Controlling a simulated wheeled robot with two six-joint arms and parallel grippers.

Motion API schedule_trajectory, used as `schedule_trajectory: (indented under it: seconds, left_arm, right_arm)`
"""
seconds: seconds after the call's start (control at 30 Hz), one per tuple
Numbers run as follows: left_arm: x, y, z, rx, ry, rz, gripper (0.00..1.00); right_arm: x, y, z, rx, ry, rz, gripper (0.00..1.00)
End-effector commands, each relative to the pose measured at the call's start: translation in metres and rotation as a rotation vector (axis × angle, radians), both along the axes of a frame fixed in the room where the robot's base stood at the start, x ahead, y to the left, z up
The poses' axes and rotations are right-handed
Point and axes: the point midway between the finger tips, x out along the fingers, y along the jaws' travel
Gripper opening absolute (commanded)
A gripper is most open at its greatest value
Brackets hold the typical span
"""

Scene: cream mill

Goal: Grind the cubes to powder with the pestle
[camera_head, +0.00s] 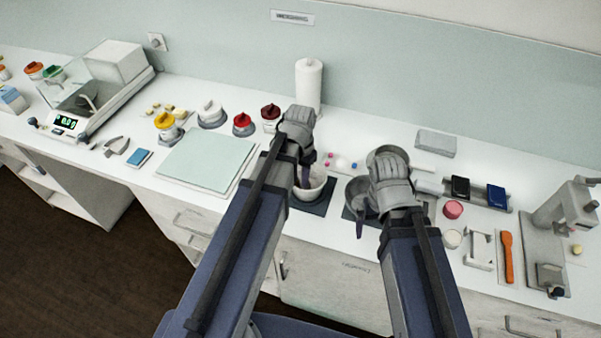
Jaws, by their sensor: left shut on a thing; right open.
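A white mortar (317,193) stands on a dark mat (318,209) in the middle of the bench. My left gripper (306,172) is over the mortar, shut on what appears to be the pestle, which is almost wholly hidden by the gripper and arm. The mortar's inside is mostly hidden too, so I cannot tell what lies in it. Small pink, blue and red pieces (341,163), perhaps cubes, lie behind the mortar. My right gripper (388,202) is open beside a grey metal bowl (356,188), to the mortar's right. One dark finger points down at the bowl's front.
A pale green board (207,158) lies left of the mortar, with red-lidded and yellow-lidded jars behind. A paper roll (309,84) stands at the back. An orange spatula (507,257), a pink round pot (453,209) and a grey press (563,210) are at right. A balance (85,100) is far left.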

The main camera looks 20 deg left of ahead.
Motion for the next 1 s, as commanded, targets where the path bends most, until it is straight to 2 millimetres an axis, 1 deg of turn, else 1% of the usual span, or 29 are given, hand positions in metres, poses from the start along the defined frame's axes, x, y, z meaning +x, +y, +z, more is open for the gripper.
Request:
schedule_trajectory:
  seconds: [0.03,0.23,0.53,0.73,1.0]
  left_arm:
    - [-0.002,0.0,0.001,0.002,0.001,0.001,0.0]
    - [0.0,-0.003,0.0,0.001,-0.001,-0.001,0.0]
    - [0.002,-0.02,-0.003,-0.002,-0.003,-0.003,0.0]
    - [0.003,-0.023,-0.003,-0.004,-0.003,-0.003,0.0]
    - [0.018,-0.023,-0.002,-0.004,-0.004,-0.003,0.0]
  right_arm:
    - [0.0,0.0,0.001,0.0,0.0,0.0,1.0]
    - [0.0,0.0,0.0,0.0,0.0,0.0,1.0]
    - [0.0,0.0,-0.003,0.0,0.0,0.0,1.0]
    - [0.0,0.0,-0.003,0.0,0.0,0.0,1.0]
    - [0.0,0.0,-0.002,0.0,0.0,0.0,1.0]
